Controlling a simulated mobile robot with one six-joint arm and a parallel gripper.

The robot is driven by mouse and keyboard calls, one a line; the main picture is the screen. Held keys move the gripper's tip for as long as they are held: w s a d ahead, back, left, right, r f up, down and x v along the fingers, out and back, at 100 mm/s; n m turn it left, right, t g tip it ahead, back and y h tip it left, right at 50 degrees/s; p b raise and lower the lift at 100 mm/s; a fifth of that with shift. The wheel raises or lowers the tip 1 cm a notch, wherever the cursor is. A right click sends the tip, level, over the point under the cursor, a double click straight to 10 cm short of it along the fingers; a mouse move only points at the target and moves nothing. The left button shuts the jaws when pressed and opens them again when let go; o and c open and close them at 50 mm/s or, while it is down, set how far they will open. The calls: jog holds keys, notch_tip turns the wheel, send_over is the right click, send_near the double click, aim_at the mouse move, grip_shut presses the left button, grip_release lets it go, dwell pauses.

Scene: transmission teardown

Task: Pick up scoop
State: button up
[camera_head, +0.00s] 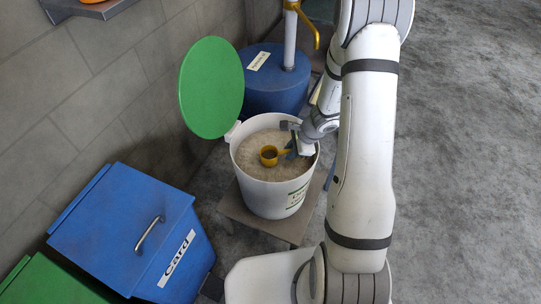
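A yellow scoop (268,155) lies in or just above the grainy, sand-coloured material inside a white bucket (272,196). Its cup is on the left and its short handle points right toward my gripper (291,151). My gripper is inside the bucket's mouth at the handle's end. The fingers are small and partly hidden by the wrist, so I cannot tell whether they are closed on the handle.
The bucket's green lid (212,88) stands open at the left. A blue drum (268,82) with a yellow-spouted pump is behind. A blue bin (125,225) labelled "Card" and a green bin (45,284) are at lower left. Open floor lies to the right.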

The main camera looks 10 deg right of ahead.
grip_shut()
jog(key=shift+r, duration=0.1)
